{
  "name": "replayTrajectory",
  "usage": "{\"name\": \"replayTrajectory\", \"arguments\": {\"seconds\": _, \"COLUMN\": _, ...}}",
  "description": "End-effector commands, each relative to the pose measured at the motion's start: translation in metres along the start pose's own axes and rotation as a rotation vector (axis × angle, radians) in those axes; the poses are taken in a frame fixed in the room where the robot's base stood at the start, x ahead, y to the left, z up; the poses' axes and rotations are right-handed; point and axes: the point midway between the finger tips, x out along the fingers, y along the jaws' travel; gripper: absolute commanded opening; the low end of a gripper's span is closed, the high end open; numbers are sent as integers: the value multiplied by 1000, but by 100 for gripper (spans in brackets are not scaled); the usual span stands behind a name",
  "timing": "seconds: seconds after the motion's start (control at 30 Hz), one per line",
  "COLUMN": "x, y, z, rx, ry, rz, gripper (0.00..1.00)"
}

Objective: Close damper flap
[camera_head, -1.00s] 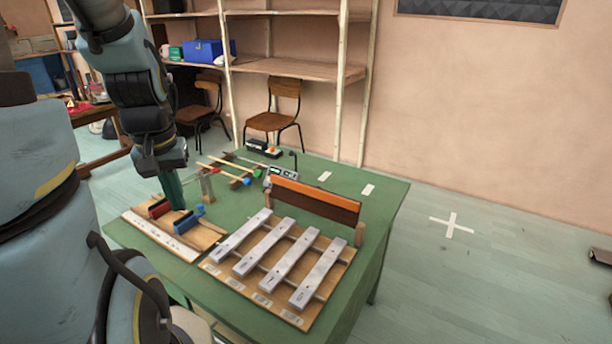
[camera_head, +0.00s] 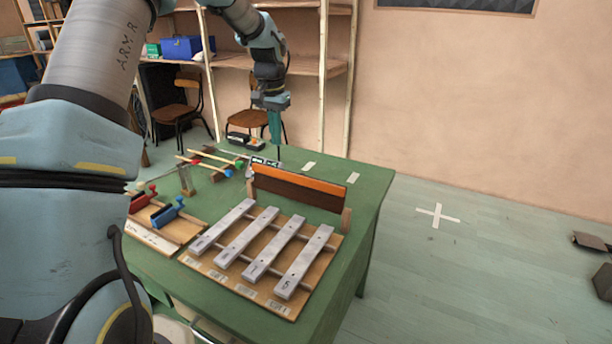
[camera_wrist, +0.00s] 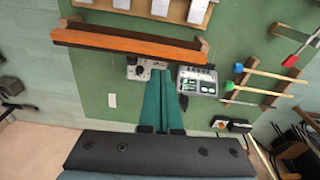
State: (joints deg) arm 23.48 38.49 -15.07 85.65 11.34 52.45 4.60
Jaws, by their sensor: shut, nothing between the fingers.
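The damper flap (camera_head: 302,188) is a long board with an orange top strip and a dark brown face. It stands raised between wooden end posts behind the metal bars (camera_head: 265,243), clear of them. In the wrist view the flap (camera_wrist: 125,43) runs across the upper left. My gripper (camera_head: 275,138) is shut and empty, pointing down above the back of the table, behind the flap. In the wrist view its teal fingers (camera_wrist: 161,75) end just short of the flap's back side, apart from it in the picture. The exact height gap cannot be told.
A grey device with a display (camera_wrist: 197,82) and a small box with knobs (camera_wrist: 146,69) lie near my fingertips. Mallets (camera_head: 205,162) lie on the table's back left. Red and blue clamps (camera_head: 168,211) sit front left. The green table's right side is clear.

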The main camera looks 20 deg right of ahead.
Motion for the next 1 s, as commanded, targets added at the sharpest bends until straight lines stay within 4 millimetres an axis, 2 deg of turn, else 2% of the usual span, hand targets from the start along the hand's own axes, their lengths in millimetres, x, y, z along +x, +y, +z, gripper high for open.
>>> {"name": "replayTrajectory", "arguments": {"seconds": 0.03, "x": 15, "y": 16, "z": -24, "rx": 41, "ry": 1, "rz": 11, "gripper": 0}}
{"name": "replayTrajectory", "arguments": {"seconds": 0.1, "x": 24, "y": 34, "z": -47, "rx": 84, "ry": 0, "rz": 21, "gripper": 0}}
{"name": "replayTrajectory", "arguments": {"seconds": 0.2, "x": 34, "y": 52, "z": -70, "rx": 124, "ry": 0, "rz": 32, "gripper": 0}}
{"name": "replayTrajectory", "arguments": {"seconds": 0.3, "x": 39, "y": 63, "z": -82, "rx": 145, "ry": -1, "rz": 38, "gripper": 0}}
{"name": "replayTrajectory", "arguments": {"seconds": 0.47, "x": 45, "y": 67, "z": -87, "rx": 153, "ry": -3, "rz": 41, "gripper": 0}}
{"name": "replayTrajectory", "arguments": {"seconds": 0.57, "x": 56, "y": 68, "z": -86, "rx": 153, "ry": -3, "rz": 42, "gripper": 0}}
{"name": "replayTrajectory", "arguments": {"seconds": 0.93, "x": 129, "y": 71, "z": -86, "rx": 153, "ry": -4, "rz": 43, "gripper": 0}}
{"name": "replayTrajectory", "arguments": {"seconds": 1.0, "x": 136, "y": 70, "z": -84, "rx": 152, "ry": -2, "rz": 41, "gripper": 0}}
